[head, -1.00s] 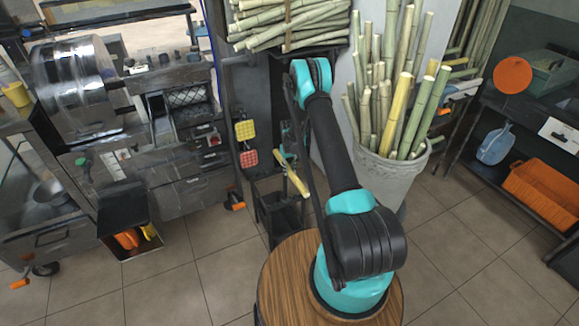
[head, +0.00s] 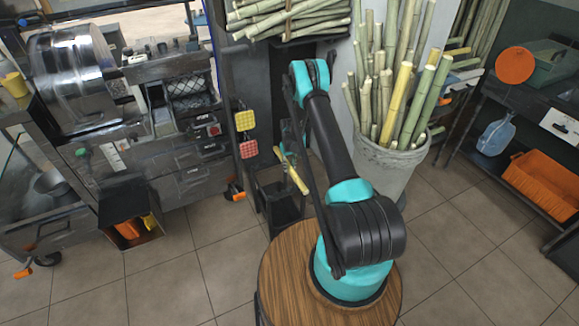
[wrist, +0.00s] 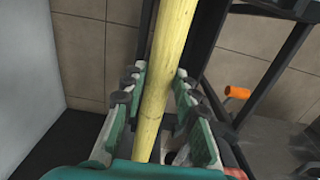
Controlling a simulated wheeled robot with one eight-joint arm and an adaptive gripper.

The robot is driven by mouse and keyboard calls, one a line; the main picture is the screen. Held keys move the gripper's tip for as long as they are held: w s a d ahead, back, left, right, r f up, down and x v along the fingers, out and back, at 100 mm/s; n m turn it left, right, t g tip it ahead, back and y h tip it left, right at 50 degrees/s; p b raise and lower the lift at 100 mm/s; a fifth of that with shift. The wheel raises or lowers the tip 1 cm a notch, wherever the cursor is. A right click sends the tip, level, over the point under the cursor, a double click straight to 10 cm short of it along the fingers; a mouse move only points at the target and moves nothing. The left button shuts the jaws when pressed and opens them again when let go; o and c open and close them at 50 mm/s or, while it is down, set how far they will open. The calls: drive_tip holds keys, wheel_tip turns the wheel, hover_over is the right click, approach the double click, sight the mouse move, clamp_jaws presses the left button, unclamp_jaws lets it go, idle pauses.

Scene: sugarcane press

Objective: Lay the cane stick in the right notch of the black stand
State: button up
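The cane stick (head: 293,172) is a short pale-yellow rod. It slants down to the right in the head view, above the black stand (head: 283,207). In the wrist view the cane stick (wrist: 170,60) runs lengthwise between the fingers of my gripper (wrist: 160,100). In the head view my gripper (head: 285,150) is small and partly hidden behind my arm. Dark frame bars (wrist: 232,65) show right of the stick in the wrist view. I cannot make out the notches clearly.
A grey bin (head: 388,165) full of cane stands right of the stand. A metal press machine (head: 75,80) is at left. A cane bundle (head: 290,22) lies on a rack above. An orange crate (head: 543,185) sits on the right shelf. Floor tiles in front are clear.

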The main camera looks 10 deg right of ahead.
drive_tip(key=o, duration=0.5)
drive_tip(key=shift+c, duration=0.2)
drive_tip(key=shift+r, duration=0.1)
drive_tip(key=s+d+r+t, duration=0.1)
drive_tip(key=s+r, duration=0.2)
drive_tip(key=r, duration=1)
drive_tip(key=s+r, duration=0.3)
drive_tip(key=r, duration=1)
drive_tip(key=s+d+r+m+t, duration=0.1)
drive_tip(key=s+d+r+m, duration=0.1)
drive_tip(key=s+r, duration=0.85)
drive_tip(key=s+d+r+m+t, duration=0.1)
drive_tip(key=s+r+t, duration=0.1)
drive_tip(key=s, duration=2.3)
drive_tip(key=shift+s+r+m, duration=0.2)
drive_tip(key=shift+s+m, duration=0.05)
drive_tip(key=shift+m, duration=0.05)
